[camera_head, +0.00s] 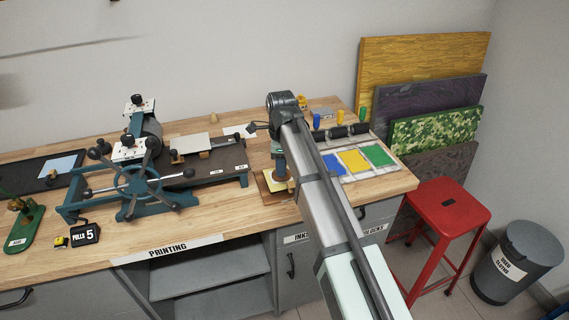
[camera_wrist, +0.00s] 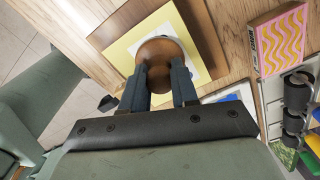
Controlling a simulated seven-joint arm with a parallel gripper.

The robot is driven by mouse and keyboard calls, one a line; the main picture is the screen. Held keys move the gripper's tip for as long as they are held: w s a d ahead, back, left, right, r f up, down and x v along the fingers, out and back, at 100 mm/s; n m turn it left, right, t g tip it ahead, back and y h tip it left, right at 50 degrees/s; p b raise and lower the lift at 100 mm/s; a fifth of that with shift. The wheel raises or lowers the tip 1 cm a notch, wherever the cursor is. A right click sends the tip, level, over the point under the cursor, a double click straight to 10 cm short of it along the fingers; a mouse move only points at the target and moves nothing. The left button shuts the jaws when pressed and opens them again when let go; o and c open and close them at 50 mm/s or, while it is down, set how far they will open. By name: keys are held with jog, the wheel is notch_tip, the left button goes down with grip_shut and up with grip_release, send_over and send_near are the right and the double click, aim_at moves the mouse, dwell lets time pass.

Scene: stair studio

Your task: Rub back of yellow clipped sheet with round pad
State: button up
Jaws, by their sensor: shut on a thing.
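The round brown pad (camera_wrist: 160,47) is between my gripper's two fingers (camera_wrist: 165,82) in the wrist view, and the gripper is shut on it. The pad is over the yellow sheet (camera_wrist: 118,53), which has a paler area around the pad. Whether the pad presses on the sheet or hovers just above it, I cannot tell. The sheet lies on a brown board (camera_wrist: 206,38). In the head view my gripper (camera_head: 280,172) points down over this board (camera_head: 268,197), and the sheet shows beside it. The clip cannot be made out.
A press (camera_head: 140,180) with a spoked wheel stands left on the wooden bench (camera_head: 210,228). Right of the board are a tray of blue, yellow and green ink (camera_head: 355,161) and black rollers (camera_head: 338,132). A pink-and-yellow patterned block (camera_wrist: 281,38) lies nearby in the wrist view.

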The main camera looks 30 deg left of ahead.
jog(key=shift+s, duration=0.1)
jog(key=shift+s+a, duration=0.65)
jog(key=shift+a, duration=0.05)
jog(key=shift+w+d, duration=0.1)
jog(key=shift+w, duration=0.05)
jog(key=shift+w+d, duration=0.6)
jog(key=shift+d, duration=0.05)
jog(key=shift+w+d, duration=1.35)
jog(key=shift+w, duration=0.05)
jog(key=shift+s+a, duration=0.1)
